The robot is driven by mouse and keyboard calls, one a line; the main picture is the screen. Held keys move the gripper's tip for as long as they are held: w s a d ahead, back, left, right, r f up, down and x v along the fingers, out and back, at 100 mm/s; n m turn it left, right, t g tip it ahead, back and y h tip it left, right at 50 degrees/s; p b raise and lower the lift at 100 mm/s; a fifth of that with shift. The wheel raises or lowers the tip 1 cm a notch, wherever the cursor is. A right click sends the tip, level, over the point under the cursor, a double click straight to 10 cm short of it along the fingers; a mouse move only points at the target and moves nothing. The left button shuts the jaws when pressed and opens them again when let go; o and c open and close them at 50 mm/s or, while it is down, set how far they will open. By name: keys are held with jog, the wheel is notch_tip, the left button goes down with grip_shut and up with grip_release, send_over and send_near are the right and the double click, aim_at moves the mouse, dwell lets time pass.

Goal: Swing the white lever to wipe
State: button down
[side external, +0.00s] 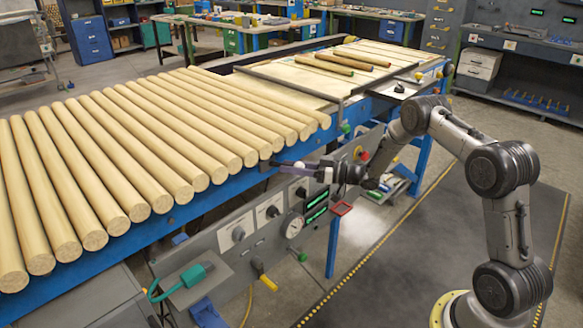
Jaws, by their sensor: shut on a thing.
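My gripper (279,165) reaches left from my wrist to the front edge of the blue line, just above the control panel (232,213). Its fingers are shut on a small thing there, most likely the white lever. The lever is too small and too covered by the fingers to make out clearly, and its angle cannot be told. Three white plates with dials or knobs, such as the middle one (271,211), sit on the panel below my gripper.
Turned wood rods (130,150) lie side by side along the line, close behind my gripper. The floor mat (400,240) is clear.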

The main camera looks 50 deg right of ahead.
jog(key=shift+w+d+r, duration=0.1)
jog(key=c, duration=0.5)
grip_release()
jog(key=v, duration=1.3)
jog(key=shift+s+d, duration=0.15)
jog(key=shift+s, duration=0.2)
